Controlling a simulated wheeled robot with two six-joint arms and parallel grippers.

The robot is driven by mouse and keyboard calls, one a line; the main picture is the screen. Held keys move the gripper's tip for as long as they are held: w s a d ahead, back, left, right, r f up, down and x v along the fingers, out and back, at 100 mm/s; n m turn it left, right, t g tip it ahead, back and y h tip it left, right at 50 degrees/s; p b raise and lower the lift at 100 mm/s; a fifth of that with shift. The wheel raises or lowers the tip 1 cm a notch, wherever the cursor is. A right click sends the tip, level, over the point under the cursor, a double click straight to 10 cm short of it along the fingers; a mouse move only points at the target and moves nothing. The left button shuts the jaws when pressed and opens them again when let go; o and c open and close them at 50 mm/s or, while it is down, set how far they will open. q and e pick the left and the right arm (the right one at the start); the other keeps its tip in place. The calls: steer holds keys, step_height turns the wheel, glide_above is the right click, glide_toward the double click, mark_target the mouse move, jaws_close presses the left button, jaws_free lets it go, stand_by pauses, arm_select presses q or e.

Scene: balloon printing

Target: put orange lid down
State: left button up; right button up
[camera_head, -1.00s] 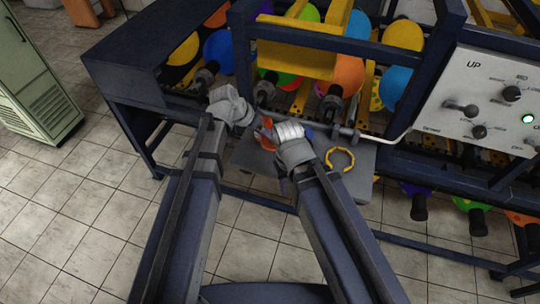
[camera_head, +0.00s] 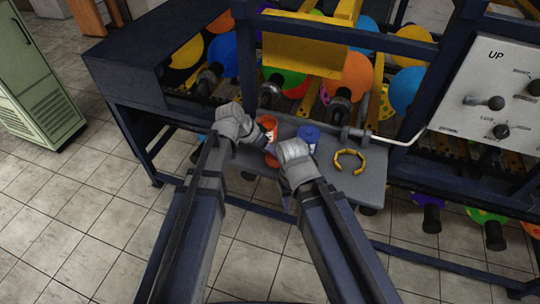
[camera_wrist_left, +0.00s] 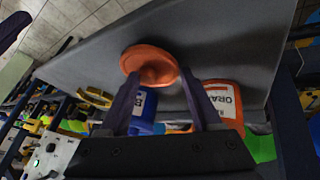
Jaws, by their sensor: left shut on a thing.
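The orange lid (camera_wrist_left: 148,63) is a round disc held between the fingertips of my left gripper (camera_wrist_left: 160,82), over the grey shelf (camera_wrist_left: 215,45). In the head view, an orange patch beside the left gripper (camera_head: 264,140) looks like the lid (camera_head: 272,158), partly covered. The orange paint container (camera_head: 267,128) stands on the shelf just beyond the gripper; its label shows in the left wrist view (camera_wrist_left: 222,98). My right gripper (camera_head: 290,185) is low near the shelf's front edge, its fingers mostly hidden by its own wrist.
A blue container (camera_head: 308,137) stands on the shelf right of the orange one. A yellow ring-shaped object (camera_head: 350,161) lies further right. The balloon rack and its dark frame (camera_head: 395,45) rise behind, with a control panel (camera_head: 492,85) at the right.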

arm_select(q)
steer(key=shift+r, duration=0.1)
steer(key=shift+s+f+b, duration=0.1)
steer(key=shift+f+b, duration=0.45)
steer(key=shift+f, duration=0.1)
steer(key=o, duration=1.3)
